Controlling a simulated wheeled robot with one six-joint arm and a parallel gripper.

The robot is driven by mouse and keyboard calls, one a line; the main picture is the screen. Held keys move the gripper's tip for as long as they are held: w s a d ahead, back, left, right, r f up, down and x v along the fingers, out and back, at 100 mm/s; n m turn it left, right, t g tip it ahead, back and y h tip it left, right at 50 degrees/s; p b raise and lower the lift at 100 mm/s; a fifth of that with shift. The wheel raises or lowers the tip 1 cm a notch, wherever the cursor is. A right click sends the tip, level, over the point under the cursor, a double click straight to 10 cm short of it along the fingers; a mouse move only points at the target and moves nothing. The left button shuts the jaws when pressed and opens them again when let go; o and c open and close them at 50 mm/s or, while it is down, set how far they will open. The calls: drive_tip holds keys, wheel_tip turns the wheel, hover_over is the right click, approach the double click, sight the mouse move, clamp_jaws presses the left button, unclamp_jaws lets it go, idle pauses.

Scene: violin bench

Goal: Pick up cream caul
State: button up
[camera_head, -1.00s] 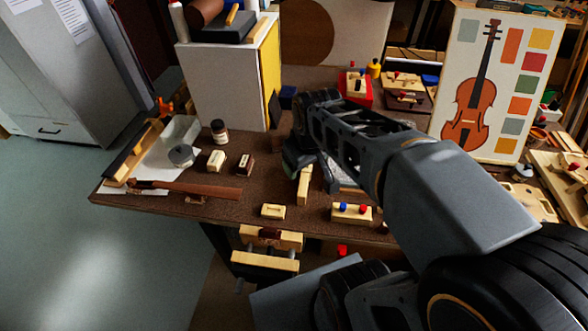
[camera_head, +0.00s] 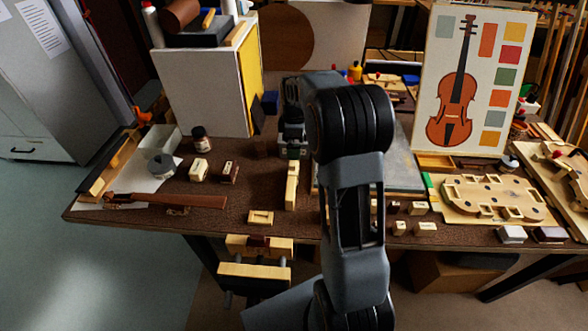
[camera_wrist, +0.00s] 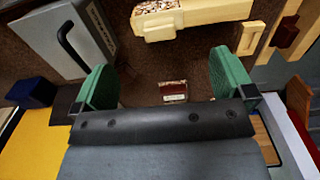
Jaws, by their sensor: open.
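Several small cream blocks show in the head view, and I cannot tell for certain which is the cream caul. One cream block (camera_head: 199,170) stands at the left next to a dark brown block (camera_head: 229,172). Another flat cream block (camera_head: 261,217) lies near the front edge. More small cream blocks (camera_head: 425,228) lie right of my arm. My gripper (camera_head: 292,141) is over the bench, right of the first block. In the wrist view its green fingers (camera_wrist: 167,83) are apart and empty. A small reddish-brown block (camera_wrist: 173,91) shows between them, below.
A white box with a yellow side (camera_head: 205,95) stands at the back left. A violin picture board (camera_head: 500,130) stands at the back right. A dark bottle (camera_head: 198,138) and a violin neck (camera_head: 165,200) are at the left. A cream wooden form (camera_head: 495,200) lies at the right.

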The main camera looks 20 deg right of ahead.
sight(294, 162)
wheel_tip(294, 162, down, 10)
drive_tip(key=shift+w+a+r, duration=0.1)
drive_tip(key=shift+r, duration=0.05)
idle(0.5)
drive_tip(key=c, duration=0.9)
drive_tip(key=shift+c, duration=0.2)
